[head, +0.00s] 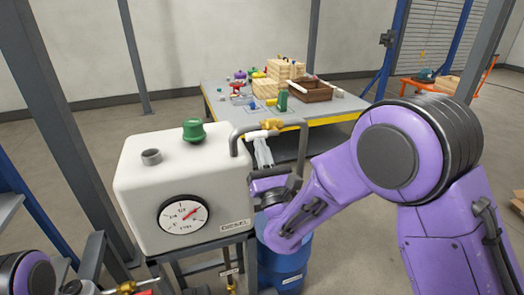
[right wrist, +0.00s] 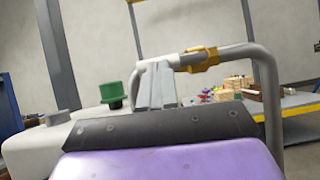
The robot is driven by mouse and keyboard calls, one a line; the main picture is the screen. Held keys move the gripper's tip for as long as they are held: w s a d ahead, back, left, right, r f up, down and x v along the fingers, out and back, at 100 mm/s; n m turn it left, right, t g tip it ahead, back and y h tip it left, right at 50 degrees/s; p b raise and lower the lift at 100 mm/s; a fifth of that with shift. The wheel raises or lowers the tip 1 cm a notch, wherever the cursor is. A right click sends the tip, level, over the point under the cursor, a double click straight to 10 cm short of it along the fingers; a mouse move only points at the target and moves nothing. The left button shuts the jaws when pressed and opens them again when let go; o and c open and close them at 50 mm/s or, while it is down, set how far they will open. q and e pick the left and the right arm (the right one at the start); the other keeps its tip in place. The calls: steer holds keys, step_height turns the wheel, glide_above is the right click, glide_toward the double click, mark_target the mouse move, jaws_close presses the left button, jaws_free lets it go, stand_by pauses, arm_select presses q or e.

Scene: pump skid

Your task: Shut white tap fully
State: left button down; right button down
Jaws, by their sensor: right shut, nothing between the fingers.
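The white tap has a brass body (head: 271,124) on the grey bent pipe above the tank's right end. Its white lever (head: 256,134) points left, roughly along the pipe. I cannot tell whether the fingertips touch the lever. My left gripper is out of view.
The white tank (head: 185,170) has a green cap (head: 194,130), an open filler neck (head: 151,157) and a dial gauge (head: 183,214). A blue drum (head: 287,262) stands beneath the pipe. A table (head: 222,113) with boxes and small items stands behind.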

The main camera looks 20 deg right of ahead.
steer(key=shift+r+m+h, duration=0.25)
steer(key=shift+m+h, duration=0.35)
steer(key=shift+m, duration=0.3)
steer(key=shift+a+r+m+h, duration=0.1)
steer(key=shift+r+m+h, duration=0.15)
steer(key=shift+m+h, duration=0.55)
steer(key=r+m+g+h+b, duration=0.1)
steer(key=m+h, duration=0.1)
steer(key=m, duration=0.2)
steer(key=r+m+g+h+b, duration=0.1)
steer(key=m+g+h+b, duration=0.1)
steer(key=m, duration=0.2)
steer(key=r+m+g+h+b, duration=0.1)
steer(key=m+g+h+b, duration=0.1)
steer(key=m, duration=0.2)
steer(key=shift+d+r+m+h, duration=0.15)
steer(key=shift+d+m+h, duration=0.2)
steer(key=shift+m+h, duration=0.05)
steer(key=m+g+b, duration=0.3)
steer(key=m+b, duration=0.2)
steer(key=b, duration=0.4)
glide_toward(264, 134)
steer(key=s+a+r, duration=0.2)
steer(key=s+r, duration=0.2)
steer(key=s, duration=0.2)
steer(key=shift+r, duration=0.2)
